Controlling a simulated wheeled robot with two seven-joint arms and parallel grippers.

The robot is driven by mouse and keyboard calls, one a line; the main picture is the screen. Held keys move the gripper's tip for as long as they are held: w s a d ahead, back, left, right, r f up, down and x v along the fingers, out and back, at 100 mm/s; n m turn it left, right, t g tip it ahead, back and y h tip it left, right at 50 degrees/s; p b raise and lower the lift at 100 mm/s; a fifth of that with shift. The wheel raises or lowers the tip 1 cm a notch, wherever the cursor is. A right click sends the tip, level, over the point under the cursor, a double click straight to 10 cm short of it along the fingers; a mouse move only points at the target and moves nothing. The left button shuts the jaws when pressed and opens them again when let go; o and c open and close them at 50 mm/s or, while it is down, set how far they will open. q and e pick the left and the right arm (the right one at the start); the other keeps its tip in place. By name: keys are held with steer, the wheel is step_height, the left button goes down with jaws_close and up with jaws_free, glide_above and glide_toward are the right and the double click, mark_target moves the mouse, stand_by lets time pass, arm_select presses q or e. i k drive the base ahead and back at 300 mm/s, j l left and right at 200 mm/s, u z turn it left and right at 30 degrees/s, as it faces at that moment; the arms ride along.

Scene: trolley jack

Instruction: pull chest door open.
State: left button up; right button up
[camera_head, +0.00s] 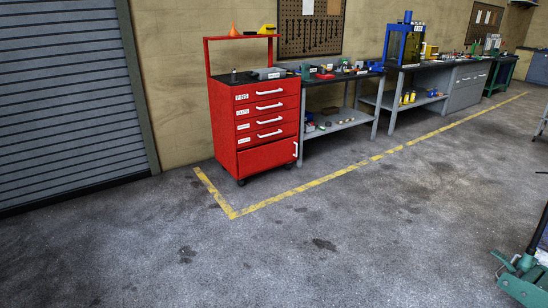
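A red tool chest (224,130) on casters stands against the back wall, left of the middle of the picture. Its front has several drawers with white horizontal handles. Below them is a wider red door (265,159) with a white vertical handle (295,149) near its right edge. The door and the drawers look shut. Neither of my grippers shows in this view, and no part of my arms is seen near the chest.
A workbench (340,124) with tools stands close to the chest's right side, with more benches beyond it. A green trolley jack (522,276) is at the lower right. A yellow floor line (310,184) passes before the chest. The floor in front is clear.

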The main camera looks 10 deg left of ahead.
mark_target(256, 159)
steer(key=i+u, duration=0.2)
steer(key=i, duration=3.45)
